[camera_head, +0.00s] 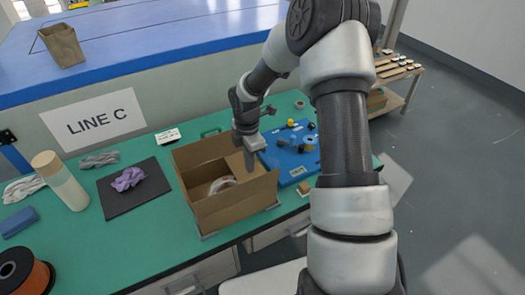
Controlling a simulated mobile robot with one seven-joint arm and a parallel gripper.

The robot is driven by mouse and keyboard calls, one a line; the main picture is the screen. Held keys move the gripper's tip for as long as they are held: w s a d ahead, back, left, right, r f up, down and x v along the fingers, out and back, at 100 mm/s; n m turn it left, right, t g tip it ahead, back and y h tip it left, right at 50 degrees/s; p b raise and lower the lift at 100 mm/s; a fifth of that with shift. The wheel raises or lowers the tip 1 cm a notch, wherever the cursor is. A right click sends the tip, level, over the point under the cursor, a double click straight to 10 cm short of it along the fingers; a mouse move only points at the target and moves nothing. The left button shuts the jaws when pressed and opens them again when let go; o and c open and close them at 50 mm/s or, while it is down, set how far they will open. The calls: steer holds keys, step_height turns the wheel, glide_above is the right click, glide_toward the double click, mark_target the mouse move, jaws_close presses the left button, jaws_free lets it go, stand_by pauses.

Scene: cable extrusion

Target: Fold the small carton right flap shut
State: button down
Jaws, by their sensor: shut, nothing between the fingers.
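The small carton (213,208) is an open brown cardboard box on the green table in the middle of the view. A whitish coiled item (222,185) lies inside it. The carton's flaps look raised; its right side (262,190) is partly behind my gripper, and I cannot tell the right flap's exact angle. My gripper (250,168) is shut and empty, pointing down over the carton's back right part. Whether the fingertips touch the cardboard cannot be told.
A blue board (283,170) with small parts lies right of the carton. A LINE C sign (93,119) stands behind.

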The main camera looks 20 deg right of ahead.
step_height(320, 180, up, 8)
steer(key=p, duration=0.5)
